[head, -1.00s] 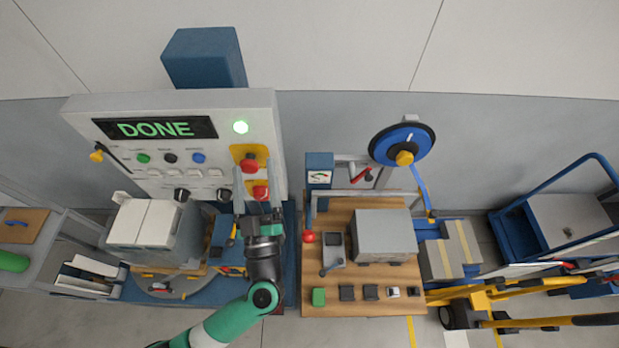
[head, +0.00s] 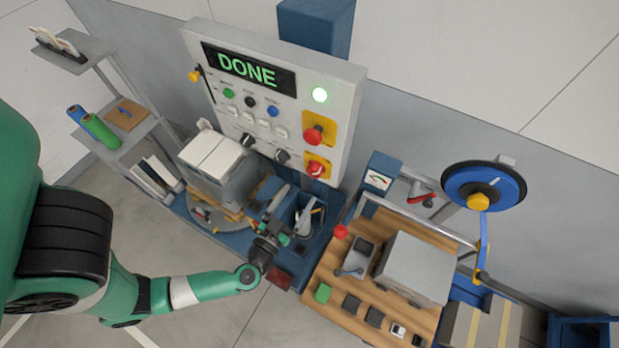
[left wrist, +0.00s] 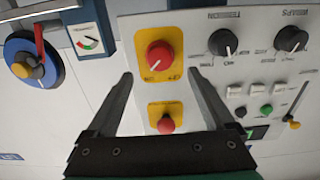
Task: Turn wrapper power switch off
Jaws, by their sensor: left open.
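The wrapper panel (head: 345,95) is a white board with a lit DONE display (head: 248,69). At its lower right a red rotary knob on a yellow plate (head: 315,169) is the power switch; a red mushroom button (head: 313,135) sits above it. In the left wrist view, which is upside down, the power switch (left wrist: 159,56) shows a white pointer mark and the red button (left wrist: 165,125) lies below it. My left gripper (head: 293,204) is open and empty, below and in front of the panel. In the left wrist view its fingertips (left wrist: 160,77) stand either side of the knob, apart from it. My right gripper is out of view.
A wrapped load (head: 218,165) stands on the turntable left of my gripper. Black knobs (left wrist: 224,41) sit beside the switch. A wooden bench (head: 325,275) with a grey box is to the right. A shelf rack (head: 128,135) stands at left.

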